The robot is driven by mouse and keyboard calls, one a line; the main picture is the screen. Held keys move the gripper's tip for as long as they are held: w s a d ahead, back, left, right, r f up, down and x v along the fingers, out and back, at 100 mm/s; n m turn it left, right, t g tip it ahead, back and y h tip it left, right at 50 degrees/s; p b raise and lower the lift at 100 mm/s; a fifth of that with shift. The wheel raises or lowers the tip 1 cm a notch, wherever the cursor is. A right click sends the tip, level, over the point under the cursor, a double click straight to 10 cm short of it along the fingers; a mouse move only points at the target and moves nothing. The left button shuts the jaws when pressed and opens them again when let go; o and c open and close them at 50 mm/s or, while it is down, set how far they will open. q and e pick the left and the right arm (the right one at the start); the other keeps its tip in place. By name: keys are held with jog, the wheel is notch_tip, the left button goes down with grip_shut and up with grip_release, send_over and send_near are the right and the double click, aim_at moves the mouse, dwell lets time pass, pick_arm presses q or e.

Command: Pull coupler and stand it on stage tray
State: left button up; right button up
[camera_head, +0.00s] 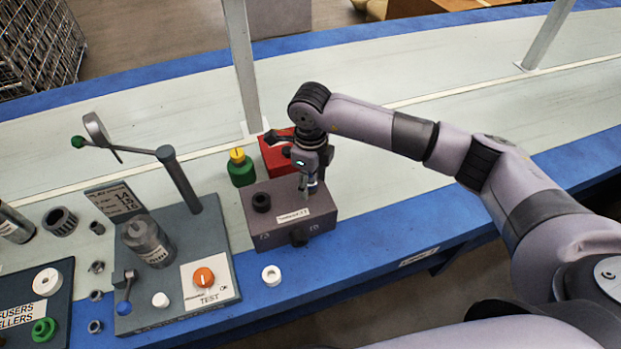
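My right gripper (308,187) points down at the right rear of a dark mauve box (266,233) with a white label. A small pale and blue part shows at its fingertips; I cannot tell whether this is the coupler or whether the fingers hold it. A black round knob (261,202) stands on the box's left top, and another dark knob (299,237) is at its front. No tray is readably marked as the stage tray. A dark tray (62,275) at the far left is lettered "...FUSERS ...ELLERS" and holds white and green rings. My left gripper is not in view.
A grey test stand (215,235) with a lever, grey cylinder and orange knob (204,277) is left of the box. A red block (275,158) and green-yellow piece (241,168) stand behind it. A white ring (271,275) lies in front. The bench right of the box is clear.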

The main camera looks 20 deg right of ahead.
aim_at(310, 179)
grip_shut()
dwell(0.8)
jog(key=shift+w+r, duration=0.15)
jog(key=shift+r, duration=0.35)
dwell(0.5)
jog(key=shift+r+p, duration=0.2)
jog(key=shift+p, duration=0.1)
jog(key=shift+r+p, duration=1.1)
jog(key=shift+r, duration=0.8)
